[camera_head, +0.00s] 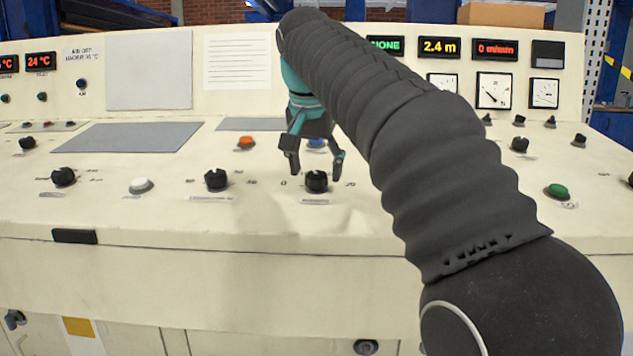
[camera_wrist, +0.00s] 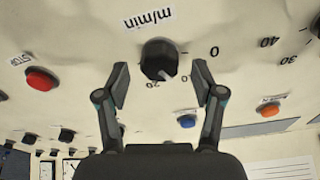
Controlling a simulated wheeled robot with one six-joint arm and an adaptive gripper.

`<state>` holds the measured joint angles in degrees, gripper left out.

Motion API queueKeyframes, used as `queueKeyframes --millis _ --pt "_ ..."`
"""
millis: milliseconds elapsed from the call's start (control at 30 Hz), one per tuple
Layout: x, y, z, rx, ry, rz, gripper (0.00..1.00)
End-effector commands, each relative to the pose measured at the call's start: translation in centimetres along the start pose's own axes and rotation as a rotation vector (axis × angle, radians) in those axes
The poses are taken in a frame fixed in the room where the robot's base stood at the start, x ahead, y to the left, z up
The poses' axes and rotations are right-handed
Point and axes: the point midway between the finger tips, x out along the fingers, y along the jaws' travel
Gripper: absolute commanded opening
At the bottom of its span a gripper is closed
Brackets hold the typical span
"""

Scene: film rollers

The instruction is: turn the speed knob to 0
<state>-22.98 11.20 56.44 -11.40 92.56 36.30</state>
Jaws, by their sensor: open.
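The speed knob (camera_head: 316,181) is black and round, on the sloping cream console, with a 0 to its left and a 20 to its right in the head view. In the wrist view the knob (camera_wrist: 157,57) sits below an upside-down "m/min" label, with a 0 to its right. A pale mark shows on its lower right edge; its exact setting is hard to read. My gripper (camera_head: 315,165) is open above and just behind the knob. In the wrist view its fingertips (camera_wrist: 161,82) stand apart on either side, not visibly touching the knob.
A blue button (camera_wrist: 187,121), a red stop button (camera_wrist: 41,79) and an orange button (camera_wrist: 268,108) are nearby. Another black knob (camera_head: 216,179) is to the left. A red display (camera_head: 495,49) reads 0 m/min. My arm hides part of the console's right side.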

Motion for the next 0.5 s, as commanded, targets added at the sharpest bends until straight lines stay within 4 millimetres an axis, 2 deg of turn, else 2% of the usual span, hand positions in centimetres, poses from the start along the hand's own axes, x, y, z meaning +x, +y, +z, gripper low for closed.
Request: queueKeyframes --millis 33,167,467,500 --pt "0.69 0.04 0.08 0.0 -0.001 0.001 0.68" --pt "1.39 0.0 0.03 0.0 0.0 0.0 0.68" --pt "1.57 -0.02 0.0 -0.001 0.0 0.0 0.68" --pt "1.56 -0.02 0.0 -0.001 0.0 0.0 0.65"
